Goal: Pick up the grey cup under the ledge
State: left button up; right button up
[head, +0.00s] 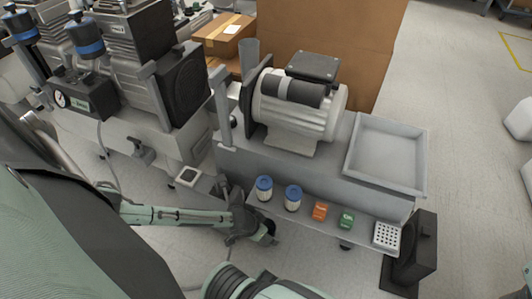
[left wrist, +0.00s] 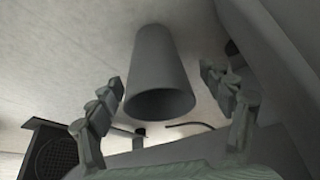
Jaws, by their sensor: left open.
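The grey cup (left wrist: 162,62) fills the middle of the left wrist view, its open rim facing my camera. My left gripper (left wrist: 161,84) is open, with one finger on each side of the cup and visible gaps between. In the head view my left gripper (head: 254,222) is low at the front edge of the grey ledge (head: 325,213). I cannot make out the cup under the ledge there. My right gripper is not in view.
A motor (head: 300,110) and a grey tray (head: 422,165) are above. A dark panel (head: 416,245) stands at the right end.

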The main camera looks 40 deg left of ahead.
aim_at(271, 233)
pick_arm(q)
jog(key=b+x, duration=0.2)
jog(key=x, duration=0.2)
jog(key=shift+w+d+f, duration=0.15)
jog(key=shift+w+d, duration=0.05)
jog(key=shift+c, duration=0.5)
jog(key=c, duration=1.1)
